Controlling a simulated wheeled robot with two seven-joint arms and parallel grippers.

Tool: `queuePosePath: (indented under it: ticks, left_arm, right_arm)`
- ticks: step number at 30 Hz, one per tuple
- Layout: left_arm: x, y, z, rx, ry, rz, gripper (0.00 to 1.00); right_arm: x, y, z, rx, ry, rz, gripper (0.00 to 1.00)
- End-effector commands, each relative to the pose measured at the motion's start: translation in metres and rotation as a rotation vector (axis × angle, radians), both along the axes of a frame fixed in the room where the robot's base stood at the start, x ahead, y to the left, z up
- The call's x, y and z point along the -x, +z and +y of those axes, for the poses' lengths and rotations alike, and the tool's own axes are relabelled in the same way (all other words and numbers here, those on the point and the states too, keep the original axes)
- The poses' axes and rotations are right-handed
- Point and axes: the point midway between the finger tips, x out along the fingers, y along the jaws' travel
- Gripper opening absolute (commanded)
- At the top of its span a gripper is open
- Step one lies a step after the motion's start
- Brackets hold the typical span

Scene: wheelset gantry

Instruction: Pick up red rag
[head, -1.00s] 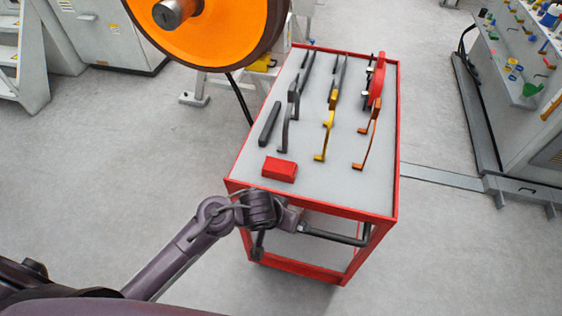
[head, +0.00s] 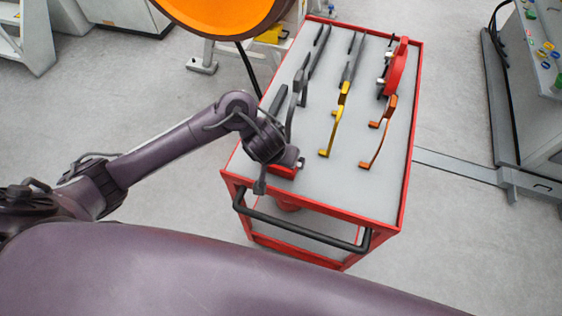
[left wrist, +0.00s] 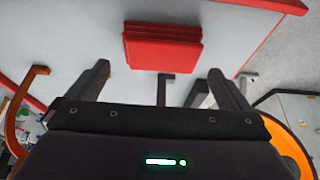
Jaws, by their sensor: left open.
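The red rag (head: 284,172) is a folded block lying on the near left corner of the cart's grey top. In the head view my left wrist and gripper (head: 288,158) cover most of it. In the left wrist view the rag (left wrist: 162,48) lies flat just beyond the fingertips, roughly centred between them. My left gripper (left wrist: 160,75) is open, with nothing between its fingers. The height between fingers and rag is hard to judge. My right gripper is in neither view.
The red-framed cart (head: 310,207) has a black handle (head: 300,230) along its near side. Dark tools, a yellow tool (head: 335,125), an orange tool (head: 379,137) and a red clamp-like tool (head: 397,67) lie beyond the rag. The near right part of the top is clear.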

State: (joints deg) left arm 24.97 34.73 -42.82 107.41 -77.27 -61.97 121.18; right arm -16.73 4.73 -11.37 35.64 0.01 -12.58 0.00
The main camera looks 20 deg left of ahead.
Motion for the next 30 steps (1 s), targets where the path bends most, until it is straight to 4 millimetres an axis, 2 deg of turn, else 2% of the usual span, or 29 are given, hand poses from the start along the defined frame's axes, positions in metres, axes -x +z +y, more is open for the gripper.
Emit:
queuePosePath:
  ticks: [3, 6, 12, 15, 19, 27, 30]
  left_arm:
    - [-0.005, -0.019, 0.001, -0.002, 0.002, -0.001, 1.00]
    - [-0.010, -0.035, 0.002, -0.002, 0.002, -0.001, 1.00]
    - [-0.018, -0.050, 0.001, -0.001, 0.002, -0.002, 1.00]
    - [-0.018, -0.050, 0.001, -0.001, 0.000, -0.002, 1.00]
    - [-0.018, -0.049, 0.001, -0.001, 0.000, -0.002, 1.00]
    - [-0.018, -0.049, 0.001, 0.000, 0.001, -0.002, 0.68]
    - [-0.018, -0.049, 0.001, 0.000, 0.001, -0.002, 0.68]
  right_arm:
    - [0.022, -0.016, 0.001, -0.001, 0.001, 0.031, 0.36]
    - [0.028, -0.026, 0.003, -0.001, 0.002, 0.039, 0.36]
    - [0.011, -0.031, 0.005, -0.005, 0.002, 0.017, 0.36]
    - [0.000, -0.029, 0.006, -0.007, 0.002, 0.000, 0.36]
    - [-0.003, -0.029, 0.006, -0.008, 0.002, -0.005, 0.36]
    - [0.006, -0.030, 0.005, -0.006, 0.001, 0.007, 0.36]
    - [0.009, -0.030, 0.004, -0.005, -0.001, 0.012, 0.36]
